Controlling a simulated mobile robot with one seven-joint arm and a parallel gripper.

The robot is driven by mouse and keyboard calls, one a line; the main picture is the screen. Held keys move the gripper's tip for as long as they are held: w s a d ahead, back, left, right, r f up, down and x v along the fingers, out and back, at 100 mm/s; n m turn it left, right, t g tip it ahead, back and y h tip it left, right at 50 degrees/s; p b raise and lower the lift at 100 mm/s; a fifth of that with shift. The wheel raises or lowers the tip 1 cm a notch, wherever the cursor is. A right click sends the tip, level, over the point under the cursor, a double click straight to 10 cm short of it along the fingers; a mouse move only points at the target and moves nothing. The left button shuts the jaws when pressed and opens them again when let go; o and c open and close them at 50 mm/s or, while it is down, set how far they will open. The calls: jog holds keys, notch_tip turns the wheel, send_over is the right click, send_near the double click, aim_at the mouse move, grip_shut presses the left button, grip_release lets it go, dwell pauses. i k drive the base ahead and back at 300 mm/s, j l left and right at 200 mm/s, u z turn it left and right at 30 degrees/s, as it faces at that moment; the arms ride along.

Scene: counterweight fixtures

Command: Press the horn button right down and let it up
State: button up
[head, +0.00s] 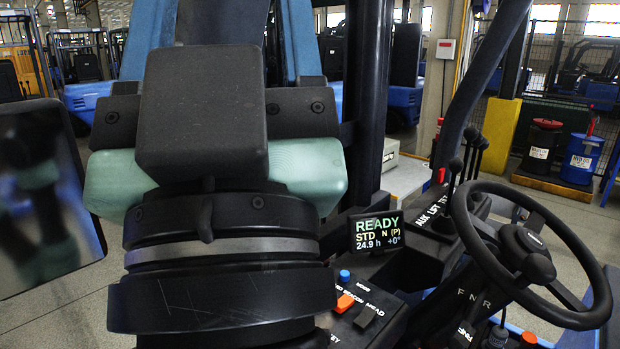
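No label reading horn is legible, so I cannot say for sure which part is the horn button. The steering wheel (465,215) is at the right, with a dark hub cap (524,239) in its middle. The cap bears small pale lettering too small to read. A blue round button (344,275) and an orange rocker (345,302) sit on the dark console, left of the wheel. My gripper (205,130) seems to be the large dark part with green pads at centre left, apart from the wheel. Its fingertips cannot be made out.
A lit display (377,233) reads READY. Levers (466,155) stand behind the wheel. A dark pillar (366,100) and a slanted bar (470,90) frame the cab. A mirror-like panel (45,200) is at left. Drums (582,158) stand far right.

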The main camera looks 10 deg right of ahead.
aim_at(528, 239)
jog(key=z, duration=2.2)
jog(key=i+j, duration=0.15)
jog(key=i, duration=0.2)
jog(key=i+j, duration=0.1)
jog(key=i, duration=0.2)
